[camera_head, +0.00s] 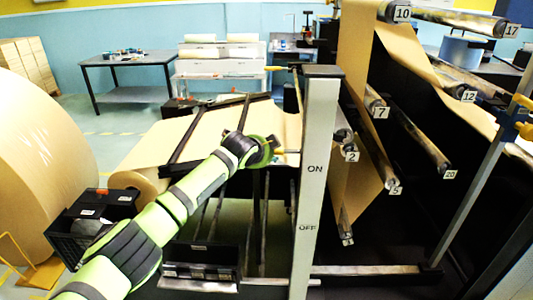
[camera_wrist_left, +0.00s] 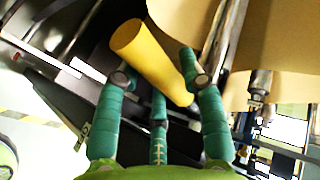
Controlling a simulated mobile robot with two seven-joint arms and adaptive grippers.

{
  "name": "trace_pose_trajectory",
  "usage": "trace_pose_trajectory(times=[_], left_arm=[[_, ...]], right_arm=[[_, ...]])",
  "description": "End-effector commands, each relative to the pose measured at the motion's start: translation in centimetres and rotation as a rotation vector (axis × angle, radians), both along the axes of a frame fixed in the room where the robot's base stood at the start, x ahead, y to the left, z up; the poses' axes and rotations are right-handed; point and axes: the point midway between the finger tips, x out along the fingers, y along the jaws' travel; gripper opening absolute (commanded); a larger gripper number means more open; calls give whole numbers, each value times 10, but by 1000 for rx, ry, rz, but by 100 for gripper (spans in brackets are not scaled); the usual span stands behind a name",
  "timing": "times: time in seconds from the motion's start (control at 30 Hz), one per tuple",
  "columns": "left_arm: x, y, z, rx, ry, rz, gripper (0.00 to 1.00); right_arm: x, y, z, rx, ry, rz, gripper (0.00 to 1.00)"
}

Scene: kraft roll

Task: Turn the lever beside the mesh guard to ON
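A white post (camera_head: 316,150) stands right of centre in the head view, with an ON label (camera_head: 315,169) above an OFF label (camera_head: 307,228). My left gripper (camera_head: 268,150) is just left of the post, near the height of ON. In the left wrist view a thick yellow handle (camera_wrist_left: 145,50) runs diagonally before and between the spread fingers of my left gripper (camera_wrist_left: 157,75). The fingers are open and not closed around it; whether one touches it is unclear. In the head view the gripper largely hides this handle. I cannot make out the mesh guard. My right gripper is not visible.
Another yellow handle (camera_head: 275,68) is near the post top. Numbered rollers carrying brown paper (camera_head: 358,90) fill the right side. A large kraft roll (camera_head: 40,140) stands at left. A black bin (camera_head: 90,215) sits beside my left arm. A workbench (camera_head: 126,60) stands behind.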

Motion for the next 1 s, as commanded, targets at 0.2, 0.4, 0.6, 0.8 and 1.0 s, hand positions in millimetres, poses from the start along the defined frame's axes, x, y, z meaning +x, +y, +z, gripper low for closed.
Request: trace_pose_trajectory(times=[0.2,0.4,0.6,0.8,1.0], left_arm=[[1,1,3,-2,-5,3,59],[0,1,2,-4,-2,3,59],[-9,4,8,-6,-2,1,59],[-31,10,23,-5,-4,1,59],[-56,18,41,-4,-5,2,59]], right_arm=[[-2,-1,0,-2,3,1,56],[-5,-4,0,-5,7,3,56],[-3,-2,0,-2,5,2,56],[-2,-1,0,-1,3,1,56],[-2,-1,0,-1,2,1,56]])
